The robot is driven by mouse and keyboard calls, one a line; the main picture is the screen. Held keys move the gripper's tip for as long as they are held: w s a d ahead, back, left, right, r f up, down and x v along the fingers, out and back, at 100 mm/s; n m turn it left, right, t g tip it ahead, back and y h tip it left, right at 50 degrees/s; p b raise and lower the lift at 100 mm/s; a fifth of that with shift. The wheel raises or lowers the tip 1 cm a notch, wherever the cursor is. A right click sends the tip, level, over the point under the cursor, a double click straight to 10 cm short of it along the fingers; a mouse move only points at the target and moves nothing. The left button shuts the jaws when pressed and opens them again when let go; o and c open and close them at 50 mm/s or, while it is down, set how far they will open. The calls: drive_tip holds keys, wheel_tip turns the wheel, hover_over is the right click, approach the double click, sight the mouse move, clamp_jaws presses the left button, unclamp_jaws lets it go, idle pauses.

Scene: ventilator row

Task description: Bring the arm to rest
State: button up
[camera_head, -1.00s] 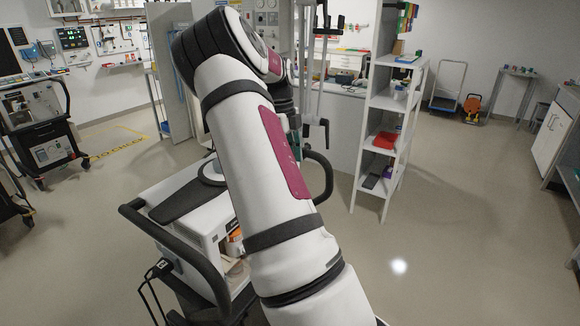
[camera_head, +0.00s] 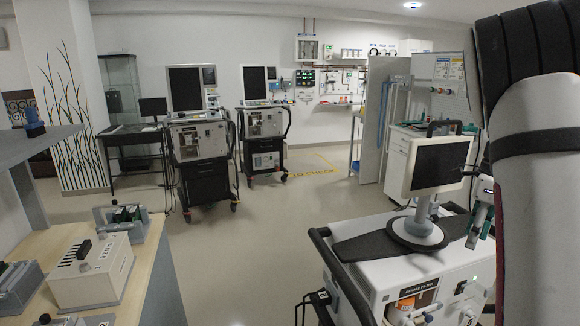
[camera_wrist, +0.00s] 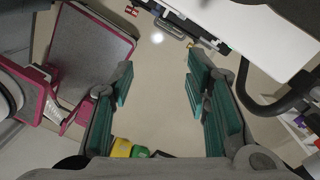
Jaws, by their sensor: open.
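My white arm fills the right edge of the head view. My gripper (camera_head: 482,215) shows there partly, with green finger pads, beside the monitor of a ventilator cart. In the wrist view my gripper (camera_wrist: 160,105) is open, with a wide gap between its green-padded fingers. Nothing is between the pads but a view of the floor beyond. Much of the gripper is hidden by the arm in the head view.
The ventilator cart (camera_head: 384,267) with its monitor (camera_head: 440,165) stands close by; a dark curved handle (camera_wrist: 275,100) shows in the wrist view. A workbench (camera_head: 156,262) with devices is at left. Two ventilators (camera_head: 198,140) (camera_head: 263,122) stand farther back. Floor between is clear.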

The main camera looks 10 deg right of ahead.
drive_tip(key=s+a+r+n+t, duration=0.1)
drive_tip(key=s+a+r+n, duration=0.3)
drive_tip(key=a+n, duration=0.45)
drive_tip(key=s+a+r+n+t, duration=0.1)
drive_tip(key=s+a+r+n, duration=0.4)
drive_tip(key=a, duration=0.7)
drive_tip(key=s+a+f+n+t, duration=0.2)
drive_tip(key=s+a+f+n, duration=0.1)
drive_tip(key=s+a+n, duration=0.8)
drive_tip(key=shift+s+a+n+h+p, duration=0.3)
drive_tip(key=shift+n+h, duration=0.1)
drive_tip(key=shift+n, duration=1.95)
drive_tip(key=shift+d, duration=0.1)
